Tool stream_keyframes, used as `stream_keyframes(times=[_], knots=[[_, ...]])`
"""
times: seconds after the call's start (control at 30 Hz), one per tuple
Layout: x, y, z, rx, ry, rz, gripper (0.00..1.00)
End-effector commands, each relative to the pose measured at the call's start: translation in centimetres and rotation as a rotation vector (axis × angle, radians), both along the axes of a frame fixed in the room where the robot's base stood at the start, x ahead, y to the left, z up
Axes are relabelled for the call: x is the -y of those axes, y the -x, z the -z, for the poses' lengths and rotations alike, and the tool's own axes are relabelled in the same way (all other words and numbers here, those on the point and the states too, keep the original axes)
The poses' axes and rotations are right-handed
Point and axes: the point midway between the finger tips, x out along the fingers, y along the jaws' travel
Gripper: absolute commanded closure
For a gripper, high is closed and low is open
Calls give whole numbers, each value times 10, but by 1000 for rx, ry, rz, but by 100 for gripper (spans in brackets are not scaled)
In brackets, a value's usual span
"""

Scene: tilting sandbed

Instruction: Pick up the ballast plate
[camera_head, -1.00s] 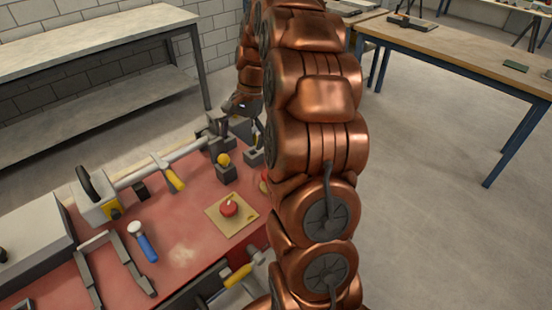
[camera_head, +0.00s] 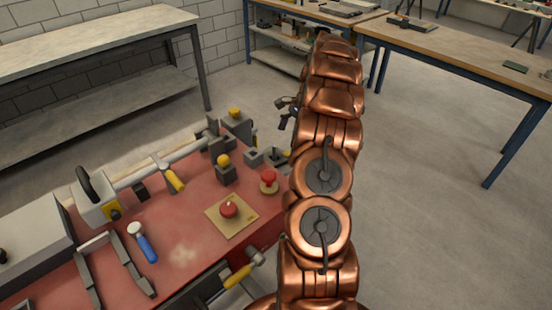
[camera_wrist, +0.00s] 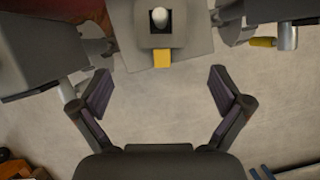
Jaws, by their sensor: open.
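A flat tan square plate (camera_head: 240,222) with a red round knob (camera_head: 229,209) lies on the red bench top in the head view; it may be the ballast plate, but I cannot be sure. My gripper (camera_head: 285,113) is past the far right end of the bench in the head view, partly hidden by my arm. In the wrist view my gripper (camera_wrist: 160,88) is open and empty, fingers wide apart, with bare concrete floor between them. The tan plate is not clearly seen in the wrist view.
The red bench (camera_head: 185,240) carries a blue-handled tool (camera_head: 142,243), a yellow-knobbed block (camera_head: 225,170), a red button (camera_head: 269,178) and a long rail (camera_head: 160,165). The wrist view shows a grey block with a pale knob (camera_wrist: 160,18). Wooden tables (camera_head: 470,60) stand behind right.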

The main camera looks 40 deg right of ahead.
Motion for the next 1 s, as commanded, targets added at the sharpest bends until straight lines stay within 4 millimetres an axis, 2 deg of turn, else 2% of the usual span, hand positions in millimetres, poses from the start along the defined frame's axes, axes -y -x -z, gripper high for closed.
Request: stream_keyframes(times=[0.37, 0.63, 0.9, 1.0], knots=[[-10, -2, 20, -1, 0, 0, 0], [-22, -7, 53, 1, 2, -1, 0], [-24, -8, 59, 2, 4, -1, 0], [-24, -8, 59, 2, 4, -1, 9]])
